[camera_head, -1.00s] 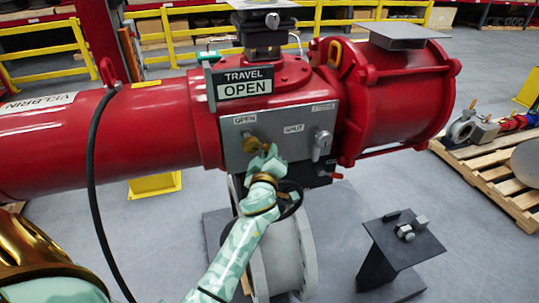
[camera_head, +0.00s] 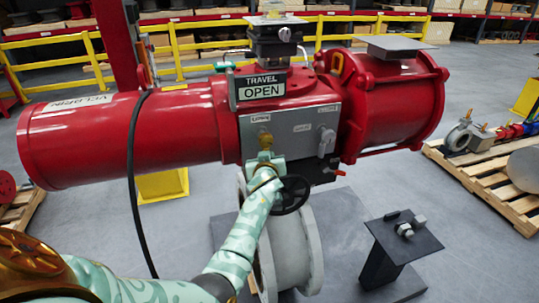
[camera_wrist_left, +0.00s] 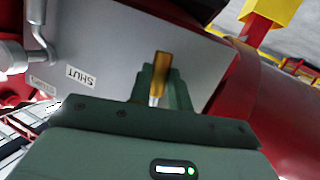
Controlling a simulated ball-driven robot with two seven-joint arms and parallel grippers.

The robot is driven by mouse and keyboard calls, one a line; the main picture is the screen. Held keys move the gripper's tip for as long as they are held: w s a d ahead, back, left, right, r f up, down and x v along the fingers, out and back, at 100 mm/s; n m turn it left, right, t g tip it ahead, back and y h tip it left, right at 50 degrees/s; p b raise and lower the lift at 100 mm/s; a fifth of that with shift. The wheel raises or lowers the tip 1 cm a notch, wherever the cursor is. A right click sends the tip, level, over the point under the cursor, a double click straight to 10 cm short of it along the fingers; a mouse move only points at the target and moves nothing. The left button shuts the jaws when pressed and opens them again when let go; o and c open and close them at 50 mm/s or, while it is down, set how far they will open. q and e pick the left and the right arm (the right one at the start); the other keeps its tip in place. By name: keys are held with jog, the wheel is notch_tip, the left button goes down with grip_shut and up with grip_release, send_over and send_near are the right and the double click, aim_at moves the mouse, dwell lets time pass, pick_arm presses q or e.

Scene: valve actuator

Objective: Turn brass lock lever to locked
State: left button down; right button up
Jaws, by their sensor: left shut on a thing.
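The brass lock lever (camera_head: 265,140) is on the grey panel (camera_head: 300,148) of the red valve actuator, below a small label that appears to read OPEN (camera_head: 262,118). A second label, SHUT (camera_wrist_left: 80,77), is right of the lever in the head view. My left gripper (camera_head: 265,160) reaches up from below to the lever. In the left wrist view the lever (camera_wrist_left: 160,72) stands between the fingers, and the gripper is shut on it. The fingers partly hide the lever. The travel sign (camera_head: 262,88) reads OPEN. My right gripper is not in view.
A grey handle (camera_head: 327,140) sits on the panel's right side. A black handwheel (camera_head: 291,195) is just below my gripper. A black hose (camera_head: 132,190) hangs left of my arm. A dark stand (camera_head: 400,243) with metal parts is at lower right.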

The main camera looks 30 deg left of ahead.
pick_arm(q)
jog(key=shift+s+a+m+g+p, duration=0.3)
jog(key=shift+m+p, duration=0.05)
jog(key=shift+m, duration=0.15)
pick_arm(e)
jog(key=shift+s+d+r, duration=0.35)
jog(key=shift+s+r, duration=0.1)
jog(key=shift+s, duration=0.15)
pick_arm(q)
jog(key=c, duration=1.3)
grip_release()
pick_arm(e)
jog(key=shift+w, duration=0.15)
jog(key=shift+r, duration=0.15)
